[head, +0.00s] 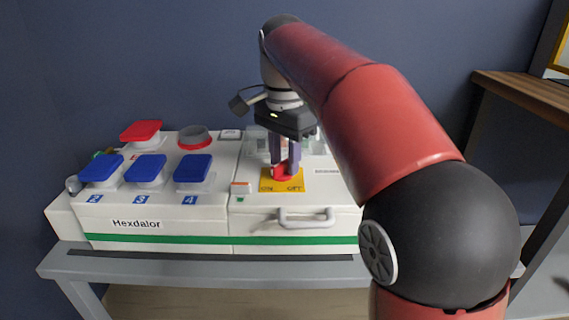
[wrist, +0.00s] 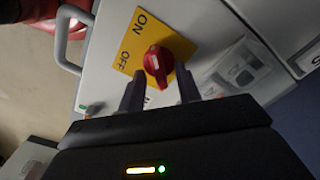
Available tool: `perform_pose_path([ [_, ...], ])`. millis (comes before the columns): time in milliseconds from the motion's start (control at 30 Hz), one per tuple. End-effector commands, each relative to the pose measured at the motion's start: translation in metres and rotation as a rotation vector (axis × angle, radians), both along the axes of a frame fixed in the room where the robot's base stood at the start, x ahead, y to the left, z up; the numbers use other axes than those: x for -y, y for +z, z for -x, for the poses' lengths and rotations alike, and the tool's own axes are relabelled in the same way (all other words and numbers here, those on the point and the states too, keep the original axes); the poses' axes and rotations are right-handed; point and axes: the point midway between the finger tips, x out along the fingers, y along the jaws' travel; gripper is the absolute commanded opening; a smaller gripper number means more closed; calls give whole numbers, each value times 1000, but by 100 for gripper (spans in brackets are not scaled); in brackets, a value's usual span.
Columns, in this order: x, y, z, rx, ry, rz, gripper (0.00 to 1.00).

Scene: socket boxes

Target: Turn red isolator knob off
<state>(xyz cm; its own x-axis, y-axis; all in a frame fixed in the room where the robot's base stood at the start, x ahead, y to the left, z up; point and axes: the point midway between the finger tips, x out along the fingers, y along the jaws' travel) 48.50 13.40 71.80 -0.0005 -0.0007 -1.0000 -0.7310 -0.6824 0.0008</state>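The red isolator knob (wrist: 158,66) sits on a yellow plate (wrist: 128,45) marked ON and OFF. It carries a pale mark on its face; I cannot tell for sure which label it points to. In the head view the knob (head: 283,173) is on the right-hand box, behind the plate's lettering, partly covered by my fingers. My gripper (head: 283,165) points down over it. In the wrist view my gripper (wrist: 160,72) is open, with its two fingertips apart on either side of the knob and small gaps showing. Contact is not visible.
Left of the knob stand blue-lidded sockets (head: 145,170), a red-lidded one (head: 141,130) and a grey round one with a red ring (head: 195,138). A handle (head: 306,218) juts from the box front. Clear covers (head: 258,141) stand behind the knob. A wooden shelf (head: 525,95) is at right.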

Motion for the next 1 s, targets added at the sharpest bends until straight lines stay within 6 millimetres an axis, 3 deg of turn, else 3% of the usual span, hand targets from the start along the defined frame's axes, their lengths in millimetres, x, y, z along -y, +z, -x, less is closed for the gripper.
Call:
perform_pose_path([
  [300,0,-4,0,0,1,0,34],
  [567,0,-4,0,0,1,0,1],
  [1000,0,-1,0,0,53,0,0],
])
